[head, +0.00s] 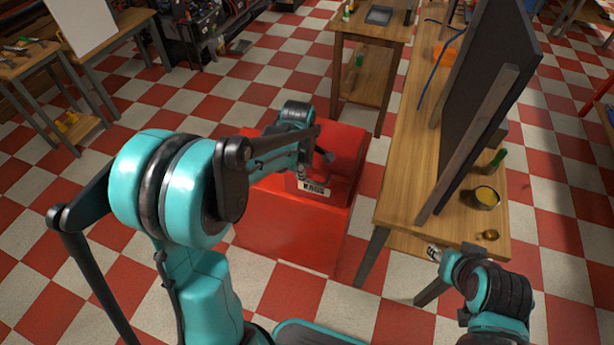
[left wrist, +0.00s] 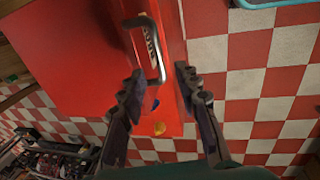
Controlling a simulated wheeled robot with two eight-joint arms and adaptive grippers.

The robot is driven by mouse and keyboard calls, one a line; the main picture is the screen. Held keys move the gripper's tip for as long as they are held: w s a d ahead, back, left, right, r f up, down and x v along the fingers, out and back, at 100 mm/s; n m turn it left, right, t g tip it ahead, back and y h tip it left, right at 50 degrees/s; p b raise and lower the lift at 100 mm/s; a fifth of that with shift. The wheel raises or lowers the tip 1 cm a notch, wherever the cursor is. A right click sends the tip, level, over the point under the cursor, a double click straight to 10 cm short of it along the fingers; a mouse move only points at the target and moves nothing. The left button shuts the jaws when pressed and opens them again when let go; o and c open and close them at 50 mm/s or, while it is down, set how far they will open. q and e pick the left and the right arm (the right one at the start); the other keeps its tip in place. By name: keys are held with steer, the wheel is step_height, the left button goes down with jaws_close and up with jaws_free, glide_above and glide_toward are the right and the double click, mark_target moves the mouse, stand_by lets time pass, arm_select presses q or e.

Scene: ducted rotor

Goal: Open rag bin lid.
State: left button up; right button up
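The red rag bin (head: 290,232) stands on the floor left of the workbench. Its lid (head: 345,145) carries a white label reading RAGS (head: 314,187); I see no clear gap under the lid. In the left wrist view a grey bar handle (left wrist: 156,55) sits beside the label on the red lid (left wrist: 130,15). My left gripper (head: 325,157) is over the lid. In the left wrist view its fingers (left wrist: 160,80) are apart, one on each side of the handle's near end; contact cannot be told. My right gripper (head: 434,254) is by the workbench's front leg, its fingers too small to read.
The wooden workbench (head: 405,160) on the right holds a dark panel (head: 490,90), a yellow-filled tin (head: 485,197) and a green-topped item (head: 496,161). A small table (head: 375,33) stands behind the bin. Checkered floor is open left of the bin.

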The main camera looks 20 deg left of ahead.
arm_select(q)
steer(key=f, duration=0.2)
steer(key=w+f+b, duration=0.1)
steer(key=f, duration=0.2)
steer(key=shift+f, duration=0.2)
jaws_close()
